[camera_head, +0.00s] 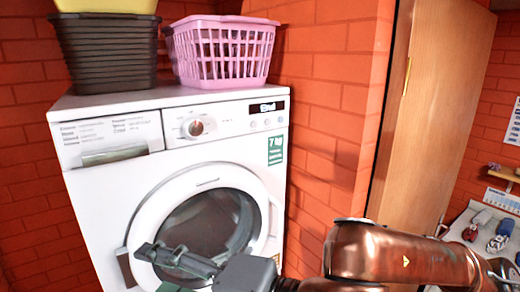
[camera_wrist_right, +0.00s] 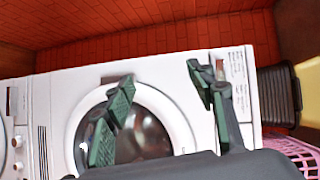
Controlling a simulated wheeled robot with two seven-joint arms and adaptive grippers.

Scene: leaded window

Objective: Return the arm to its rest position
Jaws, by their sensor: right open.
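My right arm (camera_head: 400,256) comes in from the lower right in the head view. Its gripper (camera_head: 152,268) is in front of the lower part of the washing machine's round door (camera_head: 203,187). In the right wrist view the gripper (camera_wrist_right: 160,85) has its two green-padded fingers spread apart, with nothing between them. The door lies behind the fingers there, and I cannot tell the exact gap. The door looks shut. The white washing machine (camera_head: 240,152) stands against a red brick wall. My left gripper is not in view.
A dark basket (camera_head: 108,58) with a yellow one (camera_head: 105,5) above it and a pink basket (camera_head: 225,55) stand on the machine. A wooden door (camera_head: 432,110) is right of the brick corner. A white table (camera_head: 470,222) with small items is at the far right.

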